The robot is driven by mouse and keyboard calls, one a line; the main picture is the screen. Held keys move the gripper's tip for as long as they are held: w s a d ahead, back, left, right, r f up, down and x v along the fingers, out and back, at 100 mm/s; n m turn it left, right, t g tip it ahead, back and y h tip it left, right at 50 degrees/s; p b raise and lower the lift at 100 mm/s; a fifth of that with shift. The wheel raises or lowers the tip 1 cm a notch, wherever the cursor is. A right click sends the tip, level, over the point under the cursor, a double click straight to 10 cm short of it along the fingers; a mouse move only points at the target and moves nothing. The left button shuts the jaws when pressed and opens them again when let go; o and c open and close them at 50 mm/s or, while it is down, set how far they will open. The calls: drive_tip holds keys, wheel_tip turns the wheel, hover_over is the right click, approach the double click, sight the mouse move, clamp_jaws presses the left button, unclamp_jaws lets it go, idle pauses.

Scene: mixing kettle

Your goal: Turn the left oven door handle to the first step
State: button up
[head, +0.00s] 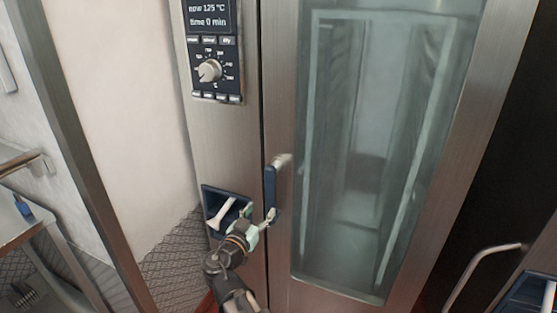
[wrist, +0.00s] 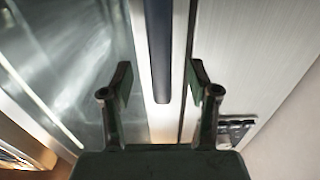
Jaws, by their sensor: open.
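The oven door (head: 375,140) is a steel frame with a large glass pane, and it looks closed. Its handle (head: 270,187) is a dark blue upright bar with a metal mount at its top, hanging straight down. My gripper (head: 267,220) is at the lower end of the handle. In the wrist view my gripper (wrist: 162,85) is open, with one green-padded finger on each side of the handle (wrist: 159,50). Gaps show between the fingers and the handle. Whether the handle lies fully between the pads in depth, I cannot tell.
A control panel (head: 211,70) with a dial and a display reading 125 °C is left of the door. A dark blue recess (head: 225,210) with a pale object sits beside my gripper. Another metal handle (head: 480,270) is at the lower right. A metal cart (head: 40,225) stands at the left.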

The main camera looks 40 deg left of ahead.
sight(269, 200)
drive_tip(key=p+x, duration=0.2)
drive_tip(key=x, duration=0.1)
drive_tip(key=p+x, duration=0.3)
drive_tip(key=x, duration=0.1)
drive_tip(key=shift+w+a+r, duration=0.1)
drive_tip(key=shift+w+r, duration=0.1)
drive_tip(key=shift+w, duration=0.05)
drive_tip(key=shift+f+b, duration=0.25)
drive_tip(key=shift+b, duration=0.15)
drive_tip(key=shift+w+b, duration=0.1)
drive_tip(key=shift+b, duration=0.75)
drive_tip(key=c, duration=1.1)
